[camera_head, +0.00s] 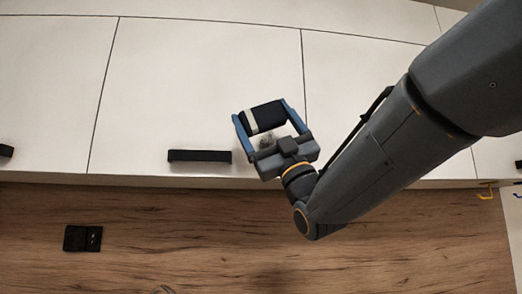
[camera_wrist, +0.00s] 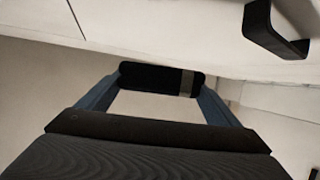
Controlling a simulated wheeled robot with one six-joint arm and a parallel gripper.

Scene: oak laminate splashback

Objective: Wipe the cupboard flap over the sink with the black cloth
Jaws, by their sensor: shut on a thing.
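The cupboard flap (camera_head: 190,85) is a white panel with a black bar handle (camera_head: 199,156) near its lower edge; a handle (camera_wrist: 272,30) also shows in the wrist view. My gripper (camera_head: 264,112) has blue fingers and is over the right part of this flap, right of the handle. It is shut on the black cloth (camera_head: 268,116), a rolled dark bundle with a pale band, held across the fingertips. The cloth (camera_wrist: 150,78) shows in the wrist view too. I cannot tell whether it touches the flap. A small grey mark (camera_head: 266,140) shows between the fingers. The sink is not clearly visible.
More white cupboard fronts (camera_head: 50,70) lie on both sides, split by thin seams. Below runs the oak splashback (camera_head: 200,250) with a black socket-like plate (camera_head: 82,238) at left. Small coloured hooks (camera_head: 487,190) are at the right. My arm covers the right side.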

